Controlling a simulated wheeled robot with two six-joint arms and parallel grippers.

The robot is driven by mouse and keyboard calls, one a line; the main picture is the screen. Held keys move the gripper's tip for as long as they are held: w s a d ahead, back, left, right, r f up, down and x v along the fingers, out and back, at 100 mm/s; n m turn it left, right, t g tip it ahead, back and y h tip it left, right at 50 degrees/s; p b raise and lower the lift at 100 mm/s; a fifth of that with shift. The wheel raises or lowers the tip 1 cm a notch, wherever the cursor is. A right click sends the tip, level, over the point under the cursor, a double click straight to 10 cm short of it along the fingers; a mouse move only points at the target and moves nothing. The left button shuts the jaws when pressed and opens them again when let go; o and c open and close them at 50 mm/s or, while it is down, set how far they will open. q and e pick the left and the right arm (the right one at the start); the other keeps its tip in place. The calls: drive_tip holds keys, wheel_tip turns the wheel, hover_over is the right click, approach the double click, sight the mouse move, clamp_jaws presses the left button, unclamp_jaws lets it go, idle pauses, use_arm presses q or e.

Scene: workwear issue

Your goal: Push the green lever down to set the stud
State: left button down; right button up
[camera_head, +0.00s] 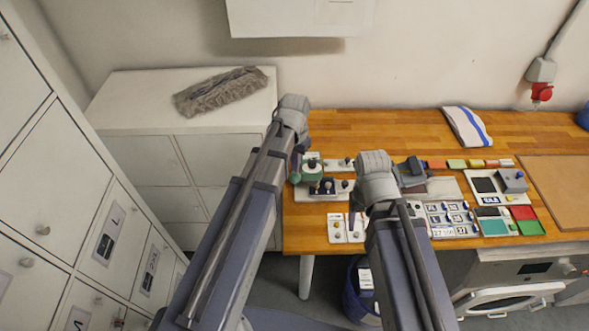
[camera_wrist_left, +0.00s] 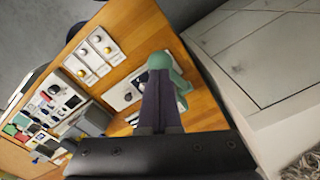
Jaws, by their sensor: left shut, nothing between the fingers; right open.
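The green lever (camera_head: 312,169) stands on a small press at the left end of the wooden table, with dark parts and a pale base plate below it. My left gripper (camera_head: 297,160) is beside it, mostly hidden behind its own wrist. In the left wrist view the shut, empty fingers (camera_wrist_left: 158,82) overlap the green lever (camera_wrist_left: 160,60); I cannot tell whether they touch it. The stud is too small or hidden to make out. My right gripper (camera_head: 357,200) is open, right of the press and partly hidden by its wrist.
Small plates with knobs (camera_head: 346,228) lie in front of the press. Labelled trays (camera_head: 450,218) and coloured bins (camera_head: 525,220) stand further right. A folded white and blue cloth (camera_head: 466,126) lies at the back. A white cabinet (camera_head: 125,100) adjoins the table's left end.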

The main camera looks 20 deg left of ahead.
use_arm(q)
drive_tip(key=shift+f+b, duration=0.3)
drive_tip(key=shift+f+b, duration=0.5)
